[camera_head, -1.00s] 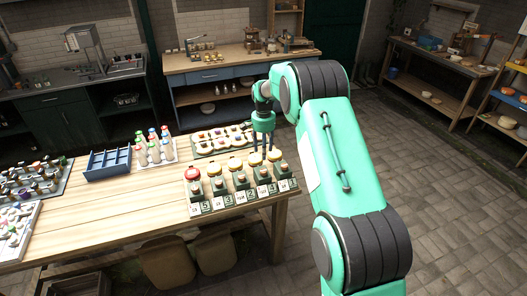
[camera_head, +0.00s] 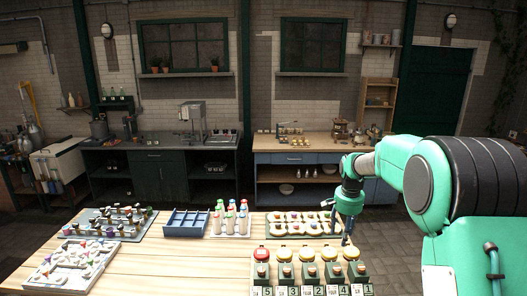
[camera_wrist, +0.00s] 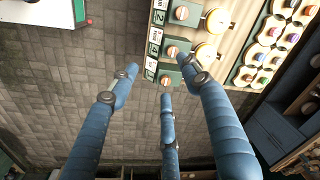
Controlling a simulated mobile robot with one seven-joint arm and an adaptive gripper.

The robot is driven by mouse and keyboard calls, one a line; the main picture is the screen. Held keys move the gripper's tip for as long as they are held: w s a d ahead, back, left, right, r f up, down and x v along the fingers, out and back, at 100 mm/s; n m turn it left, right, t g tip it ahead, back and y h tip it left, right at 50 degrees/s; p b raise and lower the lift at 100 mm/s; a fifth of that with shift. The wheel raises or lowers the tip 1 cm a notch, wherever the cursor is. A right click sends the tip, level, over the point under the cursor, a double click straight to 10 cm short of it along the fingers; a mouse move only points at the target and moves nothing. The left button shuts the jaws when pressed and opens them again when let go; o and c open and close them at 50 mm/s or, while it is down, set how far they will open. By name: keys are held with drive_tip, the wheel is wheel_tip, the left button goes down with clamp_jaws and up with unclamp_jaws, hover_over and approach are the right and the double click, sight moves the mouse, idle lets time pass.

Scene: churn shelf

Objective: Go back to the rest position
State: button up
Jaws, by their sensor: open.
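My gripper (camera_head: 347,232) is at the right end of the wooden table, near the jar row. In the wrist view my gripper (camera_wrist: 160,85) has its three blue fingers spread apart, with nothing between them. Below the fingertips are the table's edge and the stone floor. A row of jars with red and yellow lids (camera_head: 285,254) stands in a rack with numbered cards (camera_head: 318,291) at the table's front right. The rack's end also shows at the top of the wrist view (camera_wrist: 172,52). My gripper looks apart from the jars.
On the table (camera_head: 190,262) are a blue divided tray (camera_head: 187,222), several bottles (camera_head: 230,218), a tray of round pieces (camera_head: 300,224) and two trays at left, one dark (camera_head: 108,222), one white (camera_head: 70,264). The table's middle front is bare. Workbenches (camera_head: 300,157) stand behind.

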drive_tip(key=s+a+r+n+t+b, duration=0.15)
drive_tip(key=s+r, duration=0.25)
drive_tip(key=s, duration=0.4)
drive_tip(key=s+a+r+n+b, duration=0.1)
drive_tip(key=s+a+r, duration=0.1)
drive_tip(key=s+r, duration=0.4)
drive_tip(key=s+a+r+n+t+b, duration=0.1)
drive_tip(key=s+a+r, duration=0.15)
drive_tip(key=s, duration=0.65)
drive_tip(key=s+a+f+n+t+b, duration=0.1)
drive_tip(key=s+f+n, duration=0.1)
drive_tip(key=s, duration=1)
drive_tip(key=s+a+f+n+t+b, duration=0.1)
drive_tip(key=s+f+n+b, duration=0.1)
drive_tip(key=s, duration=1.1)
drive_tip(key=shift+s+a+f, duration=0.2)
drive_tip(key=shift+a+f, duration=0.1)
drive_tip(key=shift+w+r, duration=0.1)
drive_tip(key=shift+w, duration=0.05)
